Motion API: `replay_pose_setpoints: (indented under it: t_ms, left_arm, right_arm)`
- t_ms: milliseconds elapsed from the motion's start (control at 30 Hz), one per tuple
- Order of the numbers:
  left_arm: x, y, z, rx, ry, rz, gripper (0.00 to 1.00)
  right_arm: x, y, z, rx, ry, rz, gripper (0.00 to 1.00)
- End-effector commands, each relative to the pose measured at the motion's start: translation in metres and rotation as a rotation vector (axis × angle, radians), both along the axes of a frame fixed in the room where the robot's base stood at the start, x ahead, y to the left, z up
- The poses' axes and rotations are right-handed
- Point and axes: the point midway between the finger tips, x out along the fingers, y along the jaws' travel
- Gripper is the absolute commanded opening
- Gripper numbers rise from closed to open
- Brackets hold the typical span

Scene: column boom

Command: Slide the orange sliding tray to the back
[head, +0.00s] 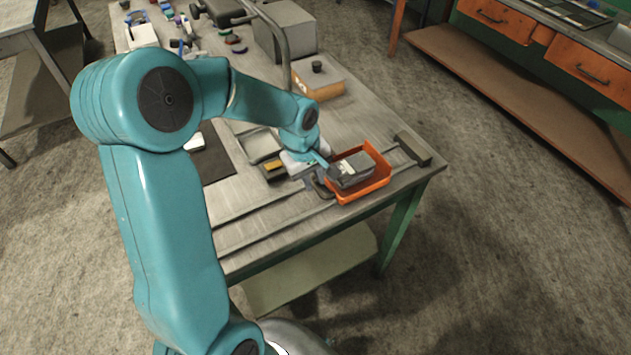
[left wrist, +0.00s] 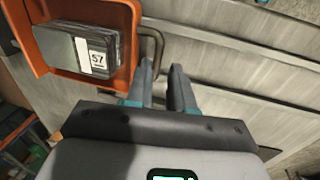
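The orange sliding tray (head: 373,192) sits near the right end of two metal rails on the workbench. It holds a grey box (head: 351,169), whose label reads 57 in the left wrist view (left wrist: 97,55). A dark loop handle (left wrist: 157,48) sticks out from the tray's side. My left gripper (left wrist: 163,68) is at this handle, its two fingers apart with a gap between them. One finger overlaps the loop in the picture; whether it touches cannot be told. In the head view, the left gripper (head: 325,165) is partly hidden at the tray's edge. My right gripper is not in view.
The rails (head: 265,212) run lower left across the bench from a dark end block (head: 413,149), with clear room along them. A shallow metal dish (head: 261,145), a cardboard-coloured block (head: 317,89) and a grey box-shaped case (head: 286,31) stand farther back. Orange drawers (head: 588,72) are at the right.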

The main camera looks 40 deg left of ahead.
Motion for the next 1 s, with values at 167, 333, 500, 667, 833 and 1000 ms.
replay_pose_setpoints:
  t_ms: [167,333,500,667,833,1000]
  left_arm:
    - [0.005,-0.001,-0.020,-0.001,0.001,0.000,0.22]
    - [0.008,-0.001,-0.025,0.001,-0.001,-0.001,0.22]
    - [0.008,-0.001,-0.025,0.001,-0.001,0.000,0.22]
    - [0.008,-0.001,-0.025,0.000,-0.001,0.000,0.00]
    - [0.007,-0.001,-0.025,0.000,0.000,0.000,0.00]
    - [0.007,-0.001,-0.025,0.000,0.001,0.000,0.00]
  right_arm:
    - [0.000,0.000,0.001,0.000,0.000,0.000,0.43]
    - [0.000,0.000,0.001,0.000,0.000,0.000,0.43]
    - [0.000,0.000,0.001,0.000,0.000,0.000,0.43]
    - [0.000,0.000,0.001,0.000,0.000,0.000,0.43]
    - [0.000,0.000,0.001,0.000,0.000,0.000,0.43]
    - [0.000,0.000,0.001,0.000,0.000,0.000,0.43]
